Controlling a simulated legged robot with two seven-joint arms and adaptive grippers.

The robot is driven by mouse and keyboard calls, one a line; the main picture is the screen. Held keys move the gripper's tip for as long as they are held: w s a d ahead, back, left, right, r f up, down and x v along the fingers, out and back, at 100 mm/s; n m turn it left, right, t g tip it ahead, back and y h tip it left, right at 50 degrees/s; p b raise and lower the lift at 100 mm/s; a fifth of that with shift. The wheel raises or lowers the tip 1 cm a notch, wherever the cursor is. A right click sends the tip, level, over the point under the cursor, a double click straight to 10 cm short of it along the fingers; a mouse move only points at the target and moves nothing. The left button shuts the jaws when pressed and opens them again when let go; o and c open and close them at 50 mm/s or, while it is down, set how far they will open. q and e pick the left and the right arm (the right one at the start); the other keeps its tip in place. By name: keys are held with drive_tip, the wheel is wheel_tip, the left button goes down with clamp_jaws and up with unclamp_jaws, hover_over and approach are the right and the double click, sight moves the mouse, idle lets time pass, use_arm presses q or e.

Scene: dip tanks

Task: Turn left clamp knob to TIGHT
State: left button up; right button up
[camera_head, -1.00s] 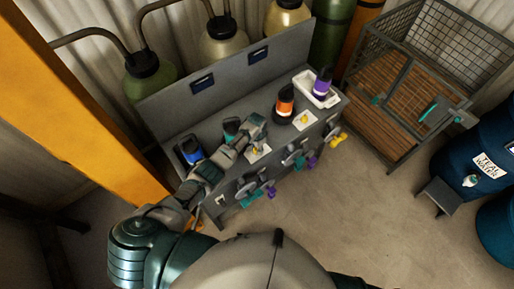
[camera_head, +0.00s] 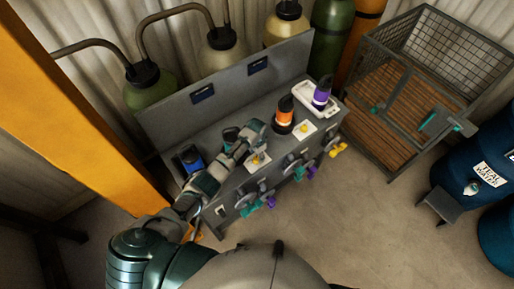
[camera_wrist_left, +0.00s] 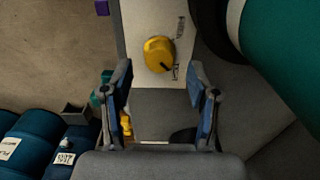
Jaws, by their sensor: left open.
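The left clamp knob (camera_head: 257,160) is small and yellow on a pale plate at the bench's front edge. In the left wrist view the yellow knob (camera_wrist_left: 159,54) has a dark pointer mark aimed toward the lower right, by small lettering that I cannot read. My left gripper (camera_head: 256,142) is over the bench at this knob. In the left wrist view my left gripper (camera_wrist_left: 160,82) is open and empty, with the knob just ahead of and between its fingertips. I cannot see contact. A second yellow knob (camera_head: 304,128) sits on a pale plate to the right. My right gripper is out of view.
An orange-labelled bottle (camera_head: 284,113) and a purple-labelled bottle (camera_head: 321,93) in a white tray stand right of the gripper. A blue container (camera_head: 189,158) is at left. Teal, purple and yellow valve handles stick out below the bench front. A wire cage (camera_head: 396,117) stands at right.

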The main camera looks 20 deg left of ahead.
sight(257, 158)
use_arm(q)
wheel_tip(257, 158, up, 9)
idle(0.7)
